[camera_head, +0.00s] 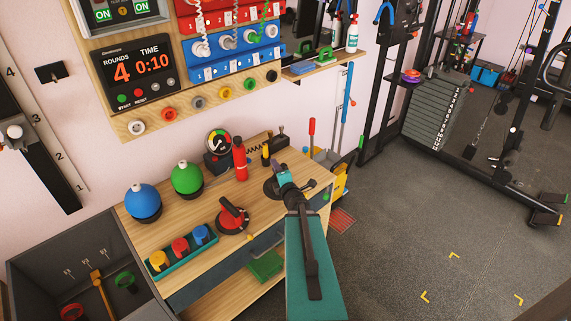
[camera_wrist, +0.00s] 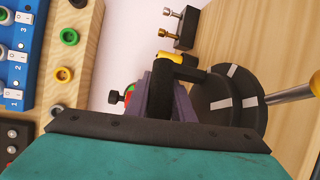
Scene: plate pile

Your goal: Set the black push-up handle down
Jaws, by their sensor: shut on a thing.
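The black push-up handle (camera_head: 270,188) is at the right end of the wooden bench top, with its dark round base showing beside my gripper (camera_head: 284,179). In the wrist view my gripper (camera_wrist: 166,98) is shut on the black grip bar. The handle's round base (camera_wrist: 225,112), black with white stripes, shows just right of the fingers. I cannot tell whether the base touches the bench.
The bench top (camera_head: 150,238) also holds a blue ball (camera_head: 143,200), a green ball (camera_head: 187,178), a red cylinder (camera_head: 240,160), a gauge (camera_head: 218,143) and a green tray (camera_head: 160,270) of coloured cups. A metal rod (camera_wrist: 292,94) shows beside the black base. Bare wood lies between the red handle and the gauge.

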